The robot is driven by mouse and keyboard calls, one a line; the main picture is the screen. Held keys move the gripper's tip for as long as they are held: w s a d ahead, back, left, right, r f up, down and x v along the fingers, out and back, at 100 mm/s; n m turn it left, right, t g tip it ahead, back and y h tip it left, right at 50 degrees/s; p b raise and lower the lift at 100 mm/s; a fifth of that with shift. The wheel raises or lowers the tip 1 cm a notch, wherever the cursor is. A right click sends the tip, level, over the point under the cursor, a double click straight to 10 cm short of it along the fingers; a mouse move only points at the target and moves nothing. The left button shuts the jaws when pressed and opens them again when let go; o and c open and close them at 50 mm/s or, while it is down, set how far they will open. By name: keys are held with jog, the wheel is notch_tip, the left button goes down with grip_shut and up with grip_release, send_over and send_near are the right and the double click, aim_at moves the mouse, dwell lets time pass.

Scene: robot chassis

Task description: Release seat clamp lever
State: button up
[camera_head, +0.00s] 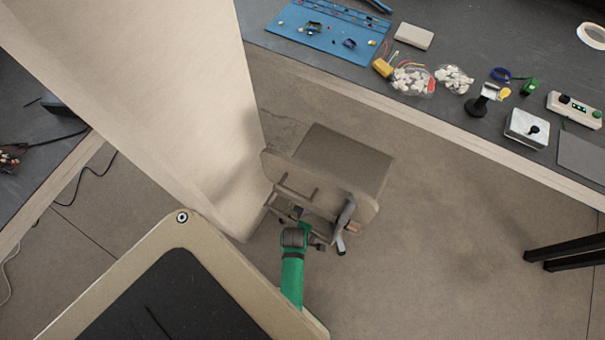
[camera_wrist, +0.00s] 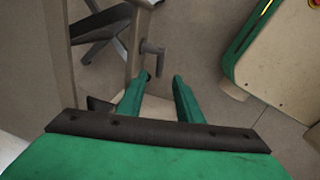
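In the wrist view, a small dark grey L-shaped lever (camera_wrist: 152,49) sticks out to the right from a pale upright post (camera_wrist: 133,40). My gripper (camera_wrist: 161,77) is open and empty, its two green fingers apart. The lever shows just beyond the fingertips, nearer the left one; I cannot tell whether they touch. In the head view, a brown-grey seat-like block (camera_head: 345,160) has a pale rounded plate on its near side and a grey handle (camera_head: 345,213) at the right. My green arm ends at its near side; the fingertips are hard to make out there.
Dark legs (camera_wrist: 105,28) spread over the floor behind the post. A pale body with green trim (camera_wrist: 275,50) stands at the right of the wrist view. A workbench (camera_head: 455,45) with several small parts runs along the back. Open floor (camera_head: 450,210) lies right of the seat.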

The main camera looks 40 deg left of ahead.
jog(key=f, duration=0.3)
jog(key=w+f, duration=0.1)
jog(key=f, duration=0.2)
jog(key=a+f, duration=0.1)
jog(key=f, duration=0.2)
jog(key=shift+w, duration=0.3)
jog(key=shift+w+f, duration=0.25)
jog(key=shift+f, duration=0.65)
jog(key=shift+s, duration=0.1)
grip_shut()
